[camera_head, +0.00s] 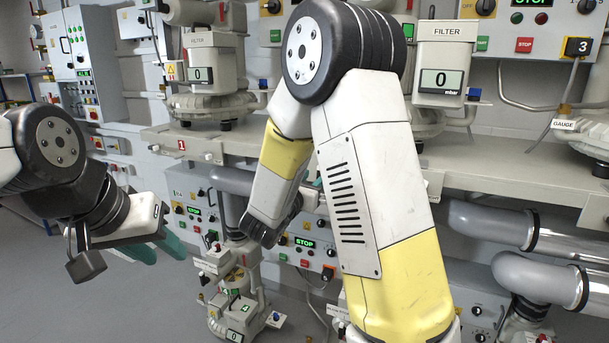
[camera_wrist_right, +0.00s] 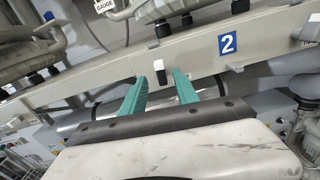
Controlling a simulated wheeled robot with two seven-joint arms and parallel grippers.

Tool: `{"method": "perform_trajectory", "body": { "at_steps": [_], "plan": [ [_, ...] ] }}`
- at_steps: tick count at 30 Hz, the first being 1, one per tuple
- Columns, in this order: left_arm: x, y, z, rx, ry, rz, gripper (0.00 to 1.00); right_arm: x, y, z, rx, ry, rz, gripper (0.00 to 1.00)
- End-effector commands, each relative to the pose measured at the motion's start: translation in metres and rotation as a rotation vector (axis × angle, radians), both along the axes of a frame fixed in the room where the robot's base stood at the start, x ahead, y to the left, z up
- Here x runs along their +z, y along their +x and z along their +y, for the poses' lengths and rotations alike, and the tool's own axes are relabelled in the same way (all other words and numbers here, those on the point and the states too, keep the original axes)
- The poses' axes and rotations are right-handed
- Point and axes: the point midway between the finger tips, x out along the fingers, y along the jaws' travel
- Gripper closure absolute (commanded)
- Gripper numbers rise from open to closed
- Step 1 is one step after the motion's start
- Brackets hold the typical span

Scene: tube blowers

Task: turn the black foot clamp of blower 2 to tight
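In the right wrist view a small upright clamp (camera_wrist_right: 160,70), black below with a pale top, sits on the front of the pale beam (camera_wrist_right: 100,75), left of the blue "2" plate (camera_wrist_right: 228,43). I take it as the black foot clamp of blower 2; its setting cannot be read. My right gripper (camera_wrist_right: 160,78) is open, its two green fingers apart on either side of the clamp; contact cannot be told. In the head view my right arm hides this clamp. My left gripper (camera_head: 157,247) is open and empty at the left, well away from the bench.
Above the clamp, a blower's body (camera_wrist_right: 170,8) stands on black feet on the beam. In the head view, blower 1's red plate (camera_head: 181,145), silver pipes (camera_head: 560,244) and control panels (camera_head: 300,250) surround my arm.

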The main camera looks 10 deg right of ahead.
Motion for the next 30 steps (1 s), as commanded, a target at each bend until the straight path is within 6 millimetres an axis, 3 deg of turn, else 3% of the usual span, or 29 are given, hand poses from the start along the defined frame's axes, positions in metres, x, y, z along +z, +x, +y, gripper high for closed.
{"method": "perform_trajectory", "body": {
  "at_steps": [7,18,19,24,30],
  "plan": [
    [0.0,0.0,0.0,0.0,0.0,0.0,0.64,0.0,0.029,-0.02,-0.002,0.002,-0.001,0.64],
    [0.0,0.0,0.0,0.0,0.0,0.0,0.64,0.0,0.036,-0.025,-0.001,0.002,0.001,0.64],
    [0.0,0.0,0.0,0.0,0.0,-0.001,0.64,0.0,0.036,-0.025,-0.001,0.002,0.001,0.66],
    [0.0,0.0,0.0,0.0,0.0,-0.001,0.64,0.0,0.036,-0.025,-0.001,0.003,0.001,0.99],
    [0.0,0.0,0.0,0.0,0.0,-0.001,0.64,0.0,0.036,-0.025,-0.001,0.003,0.001,1.0]
  ]
}}
